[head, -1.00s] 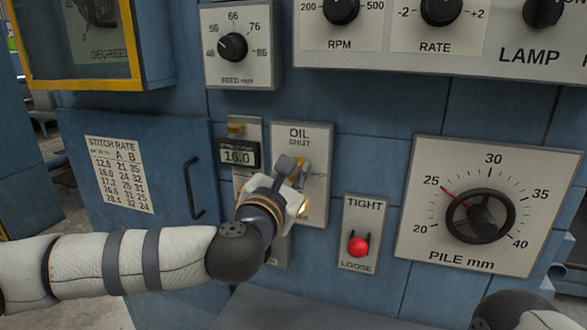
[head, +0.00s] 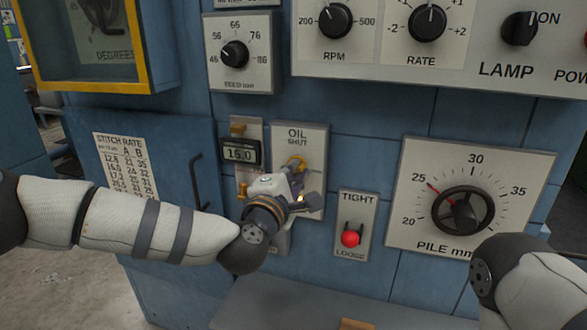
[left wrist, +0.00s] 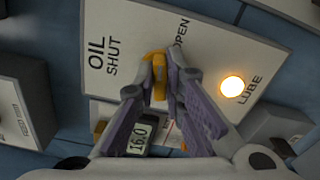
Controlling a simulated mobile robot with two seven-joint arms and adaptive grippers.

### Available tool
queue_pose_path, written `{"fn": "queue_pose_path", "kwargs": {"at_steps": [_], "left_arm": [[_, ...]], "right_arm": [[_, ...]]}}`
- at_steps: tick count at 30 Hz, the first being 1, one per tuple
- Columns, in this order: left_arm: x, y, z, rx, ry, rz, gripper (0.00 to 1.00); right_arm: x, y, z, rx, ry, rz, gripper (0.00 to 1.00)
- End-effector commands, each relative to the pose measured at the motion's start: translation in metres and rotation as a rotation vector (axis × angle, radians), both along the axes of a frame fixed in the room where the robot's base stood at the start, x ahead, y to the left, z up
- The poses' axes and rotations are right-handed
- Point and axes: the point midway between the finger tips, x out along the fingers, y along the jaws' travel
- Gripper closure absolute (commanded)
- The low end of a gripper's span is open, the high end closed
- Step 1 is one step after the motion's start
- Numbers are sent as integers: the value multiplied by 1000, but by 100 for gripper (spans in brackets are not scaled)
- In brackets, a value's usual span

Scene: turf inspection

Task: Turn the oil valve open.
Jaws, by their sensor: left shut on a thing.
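The oil panel (head: 312,140) is a pale plate marked OIL and SHUT on the blue cabinet. SHUT is to the left of the handle there and OPEN to the upper right. A lamp (left wrist: 231,86) beside LUBE glows. My right gripper is out of view; only part of that arm shows at lower right.
A display (head: 240,153) reading 16.0 is just left of the oil panel. A TIGHT/LOOSE switch (head: 351,238) with a red knob is to its lower right. A door handle (head: 197,185) sticks out on the left. The PILE dial (head: 470,205) is further right.

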Motion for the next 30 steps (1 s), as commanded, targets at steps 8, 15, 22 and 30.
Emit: {"fn": "queue_pose_path", "kwargs": {"at_steps": [8,15,22,30], "left_arm": [[0,0,2,165,-58,2,100],[0,0,1,241,-81,3,100],[0,1,-1,268,-89,2,100],[0,1,-1,269,-88,2,100]], "right_arm": [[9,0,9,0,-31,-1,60],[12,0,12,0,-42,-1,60],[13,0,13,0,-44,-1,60],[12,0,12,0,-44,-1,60]]}}
